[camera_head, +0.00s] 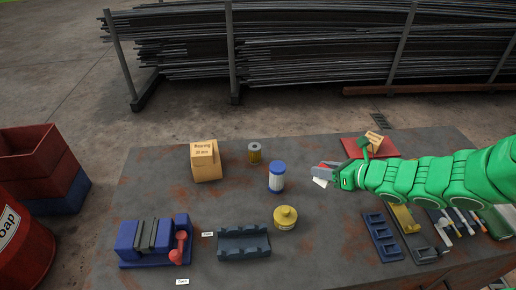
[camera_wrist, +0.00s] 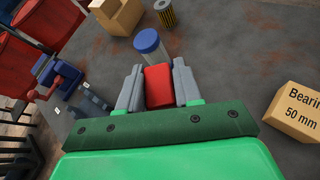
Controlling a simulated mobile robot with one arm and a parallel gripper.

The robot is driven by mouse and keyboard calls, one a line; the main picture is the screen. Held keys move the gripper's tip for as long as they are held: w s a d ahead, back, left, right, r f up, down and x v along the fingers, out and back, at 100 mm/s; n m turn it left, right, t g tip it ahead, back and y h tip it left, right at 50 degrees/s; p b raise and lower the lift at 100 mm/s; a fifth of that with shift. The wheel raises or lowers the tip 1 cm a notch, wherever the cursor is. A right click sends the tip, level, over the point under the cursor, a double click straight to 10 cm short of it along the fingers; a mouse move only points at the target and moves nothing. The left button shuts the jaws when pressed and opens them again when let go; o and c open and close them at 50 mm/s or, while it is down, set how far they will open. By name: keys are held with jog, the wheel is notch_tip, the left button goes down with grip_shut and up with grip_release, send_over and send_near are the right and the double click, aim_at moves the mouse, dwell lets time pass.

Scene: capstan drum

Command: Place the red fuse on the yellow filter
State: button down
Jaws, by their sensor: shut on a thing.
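My gripper (camera_head: 324,176) is shut on the red fuse (camera_wrist: 158,86), a red block between the two grey fingers in the wrist view. It is held over the right half of the table in the head view, largely hidden by the fingers. A pleated cylinder with yellow and black stripes, which looks like the yellow filter (camera_head: 254,152), stands upright at the back middle of the table, left of my gripper. It also shows at the top of the wrist view (camera_wrist: 165,13). A squat yellow lidded pot (camera_head: 285,219) stands nearer the front, apart from my gripper.
A white cylinder with blue ends (camera_head: 276,178) stands between my gripper and the striped cylinder. A cardboard box (camera_head: 205,162) is left of the striped cylinder. A blue vise (camera_head: 153,240) and a dark cradle (camera_head: 244,243) occupy the front. Another box (camera_wrist: 295,112) lies right in the wrist view.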

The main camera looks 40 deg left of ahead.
jog(key=s+a+r+n+g+h, duration=0.1)
jog(key=s+a+r+n+g, duration=0.25)
jog(key=a, duration=0.55)
jog(key=s+a+r+n+g, duration=0.25)
jog(key=a+r, duration=0.25)
jog(key=a, duration=0.4)
send_over(254, 146)
jog(key=s+d, duration=0.1)
notch_tip(254, 146, down, 8)
jog(key=shift+f, duration=0.1)
jog(key=shift+w+a+f, duration=0.4)
jog(key=shift+a+f, duration=0.05)
jog(key=shift+f, duration=1.85)
jog(key=shift+a+f, duration=0.1)
jog(key=shift+f, duration=0.05)
jog(key=c, duration=0.8)
grip_release()
